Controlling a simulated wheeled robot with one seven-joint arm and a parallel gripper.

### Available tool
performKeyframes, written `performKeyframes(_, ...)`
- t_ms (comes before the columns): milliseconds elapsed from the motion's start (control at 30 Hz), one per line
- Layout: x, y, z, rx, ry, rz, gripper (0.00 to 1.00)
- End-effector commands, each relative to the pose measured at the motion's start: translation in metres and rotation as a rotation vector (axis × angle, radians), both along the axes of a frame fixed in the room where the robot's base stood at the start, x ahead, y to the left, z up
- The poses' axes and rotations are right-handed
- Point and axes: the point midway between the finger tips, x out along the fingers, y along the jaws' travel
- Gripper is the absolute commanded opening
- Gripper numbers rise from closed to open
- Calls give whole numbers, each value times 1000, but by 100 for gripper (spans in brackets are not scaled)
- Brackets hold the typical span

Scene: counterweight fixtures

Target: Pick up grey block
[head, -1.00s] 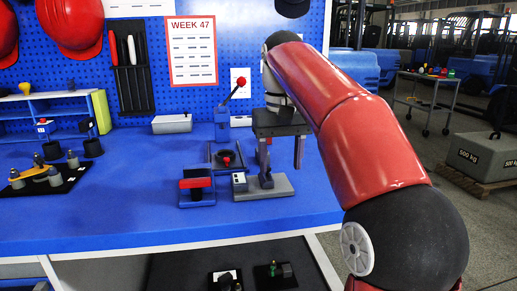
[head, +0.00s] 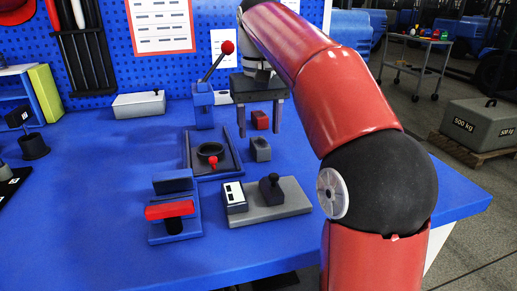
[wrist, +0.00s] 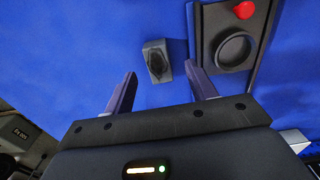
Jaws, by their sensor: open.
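The grey block (head: 260,149) stands on the blue bench, just right of the black frame with the round ring. Its top has a dark recess; it also shows in the wrist view (wrist: 157,60), beyond the fingertips and between their lines. My gripper (head: 260,132) points down above the bench, behind the block in the head view. In the wrist view my gripper (wrist: 160,75) is open with nothing between its fingers. The block looks apart from both fingers.
A red block (head: 260,120) stands behind the grey one. The ring fixture (head: 231,160), red-knobbed lever (head: 204,100), red-barred fixture (head: 168,211) and joystick plate (head: 270,205) stand close by. A lidded grey box (head: 139,104) is at the back left.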

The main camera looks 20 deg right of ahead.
Motion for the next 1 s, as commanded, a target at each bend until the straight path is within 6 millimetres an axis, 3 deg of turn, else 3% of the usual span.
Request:
performKeyframes(300, 5, -3, -46, 0, 2, -1, 56)
performKeyframes(633, 5, -3, -51, 1, 1, -1, 55)
performKeyframes(1000, 5, -3, -51, 1, 1, 0, 7)
